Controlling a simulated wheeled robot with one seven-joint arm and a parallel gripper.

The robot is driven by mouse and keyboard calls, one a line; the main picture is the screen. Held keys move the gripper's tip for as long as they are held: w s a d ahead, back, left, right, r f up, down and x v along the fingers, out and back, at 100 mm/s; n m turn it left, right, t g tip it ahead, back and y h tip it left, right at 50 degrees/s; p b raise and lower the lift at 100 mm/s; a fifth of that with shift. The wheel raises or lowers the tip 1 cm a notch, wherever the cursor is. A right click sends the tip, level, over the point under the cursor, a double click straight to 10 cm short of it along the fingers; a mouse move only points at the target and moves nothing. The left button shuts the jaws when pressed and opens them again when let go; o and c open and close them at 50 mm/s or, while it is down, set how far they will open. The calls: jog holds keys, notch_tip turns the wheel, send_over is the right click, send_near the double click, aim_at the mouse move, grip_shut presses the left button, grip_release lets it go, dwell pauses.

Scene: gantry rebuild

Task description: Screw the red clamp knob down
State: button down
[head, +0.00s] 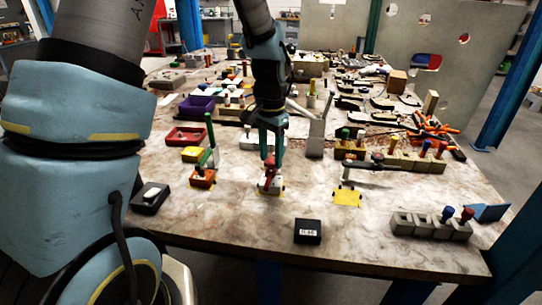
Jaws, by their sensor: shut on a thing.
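My gripper (271,155) points down over the front middle of the table and is shut on the red clamp knob (269,172). The knob is partly hidden by the fingers. Below it is a small pale clamp base (268,185) on a yellow patch of the marbled table. The knob appears upright over the base. How far it is screwed down is too small to tell.
A black labelled box (308,231) sits in front. Grey blocks (432,225) stand at front right. The front middle tabletop is mostly clear.

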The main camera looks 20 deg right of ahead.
aim_at(271, 161)
jog(key=m, duration=0.2)
jog(key=m+p, duration=0.1)
jog(key=m, duration=0.2)
jog(key=shift+w+r+m, duration=0.1)
jog(key=shift+r+m, duration=0.1)
jog(key=shift+m, duration=0.1)
jog(key=shift+m+p, duration=0.95)
jog(key=shift+m, duration=1.25)
jog(key=shift+d, duration=0.1)
jog(key=shift+c, duration=2.4)
grip_release()
jog(key=shift+f, duration=0.1)
notch_tip(271, 161, up, 11)
jog(key=b, duration=0.2)
jog(key=shift+f, duration=0.1)
